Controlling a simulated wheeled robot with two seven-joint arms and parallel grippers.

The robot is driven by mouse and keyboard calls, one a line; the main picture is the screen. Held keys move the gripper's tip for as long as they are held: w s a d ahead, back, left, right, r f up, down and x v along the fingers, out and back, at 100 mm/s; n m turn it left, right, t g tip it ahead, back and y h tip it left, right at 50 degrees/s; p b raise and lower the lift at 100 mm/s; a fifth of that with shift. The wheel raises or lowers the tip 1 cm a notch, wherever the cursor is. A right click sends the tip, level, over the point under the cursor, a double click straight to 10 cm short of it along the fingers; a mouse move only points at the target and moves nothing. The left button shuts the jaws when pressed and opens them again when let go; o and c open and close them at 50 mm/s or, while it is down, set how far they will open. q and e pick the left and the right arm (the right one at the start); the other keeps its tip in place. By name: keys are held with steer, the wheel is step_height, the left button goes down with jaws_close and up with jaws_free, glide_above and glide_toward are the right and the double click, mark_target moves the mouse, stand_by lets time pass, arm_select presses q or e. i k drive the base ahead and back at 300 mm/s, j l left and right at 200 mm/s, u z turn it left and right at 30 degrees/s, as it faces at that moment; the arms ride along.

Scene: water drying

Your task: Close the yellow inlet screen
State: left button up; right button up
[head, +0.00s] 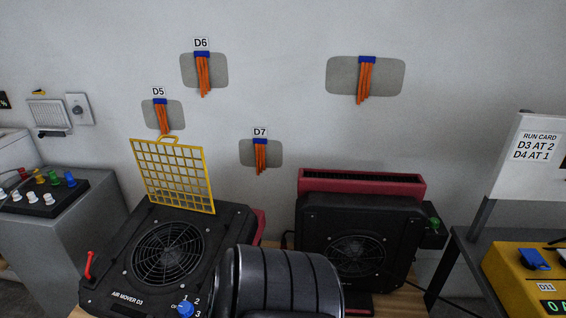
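The yellow inlet screen (175,174) is an open grid in a yellow frame with a small loop handle on its top edge. It stands up, leaning slightly back, at the rear edge of the black air mover D3 (122,270). The round fan grille (168,252) on top of D3 is uncovered. A blue knob (185,309) with marks 1, 2 and 3 sits at D3's front right corner. A red lever (90,265) stands at its left side. Neither of my grippers is in view.
A dark ribbed cylinder (285,282) fills the bottom centre, hiding part of both machines. A second air mover (318,215) with a red rear part stands right. A grey cabinet with coloured knobs (45,187) is left. Orange strips (163,118) hang behind the screen.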

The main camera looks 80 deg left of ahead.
mark_target(132, 140)
steer(key=u, duration=3.95)
steer(key=k+l+u, duration=0.1)
steer(key=u, duration=0.2)
steer(key=k+l+u, duration=0.15)
steer(key=u, duration=0.15)
steer(key=l, duration=0.15)
